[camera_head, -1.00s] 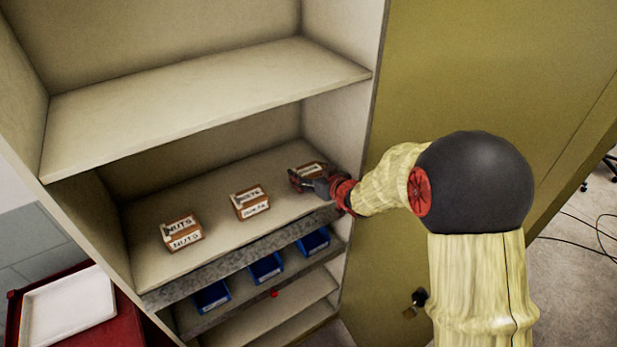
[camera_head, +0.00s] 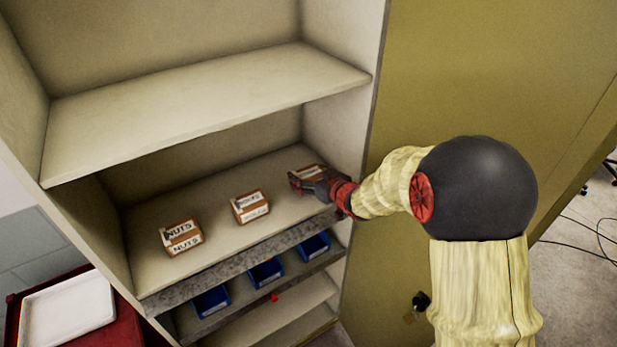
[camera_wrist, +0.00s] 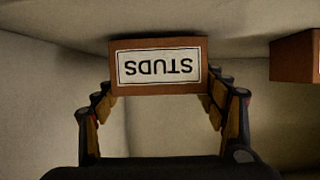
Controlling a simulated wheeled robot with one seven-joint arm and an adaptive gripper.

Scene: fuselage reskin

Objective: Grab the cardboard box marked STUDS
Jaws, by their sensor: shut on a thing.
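The cardboard box marked STUDS (camera_wrist: 158,88) is at the upper middle of the wrist view, its label upside down. My gripper (camera_wrist: 160,98) has a finger on each side of the box and is shut on it. In the head view my gripper (camera_head: 308,186) is at the right end of the middle shelf. The box (camera_head: 310,170) shows there only in part, behind my gripper. I cannot tell whether the box rests on the shelf or is lifted.
A box marked NUTS (camera_head: 181,238) and another box (camera_head: 249,207) stand left on the same shelf (camera_head: 215,185). Blue bins (camera_head: 266,272) sit below. The cabinet's right side wall is close to my gripper. A white tray (camera_head: 67,309) on a red surface stands at lower left.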

